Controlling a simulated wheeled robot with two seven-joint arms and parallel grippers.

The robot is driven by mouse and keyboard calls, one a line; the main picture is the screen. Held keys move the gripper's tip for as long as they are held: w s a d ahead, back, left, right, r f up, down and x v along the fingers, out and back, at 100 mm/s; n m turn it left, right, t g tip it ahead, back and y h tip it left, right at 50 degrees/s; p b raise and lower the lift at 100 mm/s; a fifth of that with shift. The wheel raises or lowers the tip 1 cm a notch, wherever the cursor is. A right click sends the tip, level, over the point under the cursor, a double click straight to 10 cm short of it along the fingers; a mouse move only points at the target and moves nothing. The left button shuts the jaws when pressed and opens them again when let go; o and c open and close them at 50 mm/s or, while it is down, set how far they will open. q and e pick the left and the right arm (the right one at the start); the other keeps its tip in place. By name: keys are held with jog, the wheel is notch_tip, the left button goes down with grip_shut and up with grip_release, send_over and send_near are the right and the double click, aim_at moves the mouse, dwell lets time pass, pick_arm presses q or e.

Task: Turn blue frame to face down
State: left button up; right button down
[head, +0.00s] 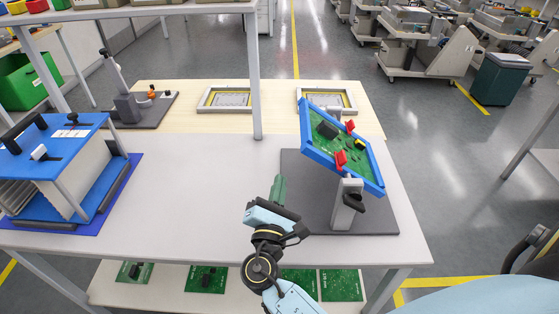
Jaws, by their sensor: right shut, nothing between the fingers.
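The blue frame (364,176) holds a green circuit board (322,143) with dark parts and two red clips on it. It is tilted on a grey stand (347,205) on a dark base plate, at the right of the table. The board's component side shows toward me. My right gripper (279,183) is shut and empty, to the left of the frame and apart from it, over the table near the base plate's left edge. My left gripper is out of view.
A blue-topped rack (60,138) stands on a blue mat at left. A stand with an arm (126,104) and two pale trays (225,99) are behind. A shelf post (254,80) rises mid-table. The middle of the white table (190,185) is clear. Green boards lie on the lower shelf.

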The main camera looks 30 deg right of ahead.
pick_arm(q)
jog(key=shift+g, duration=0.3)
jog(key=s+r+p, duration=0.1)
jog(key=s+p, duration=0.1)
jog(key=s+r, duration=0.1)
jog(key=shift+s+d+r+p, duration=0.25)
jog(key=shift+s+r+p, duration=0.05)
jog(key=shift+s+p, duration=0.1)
pick_arm(e)
jog(key=w+d+r, duration=0.5)
jog(key=d, duration=0.2)
jog(key=shift+d, duration=0.3)
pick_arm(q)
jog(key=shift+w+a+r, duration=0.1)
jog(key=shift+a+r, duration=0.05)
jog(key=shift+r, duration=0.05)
pick_arm(e)
jog(key=shift+s+d+r+m, duration=0.15)
jog(key=shift+d+r+m, duration=0.05)
jog(key=shift+r+m, duration=0.4)
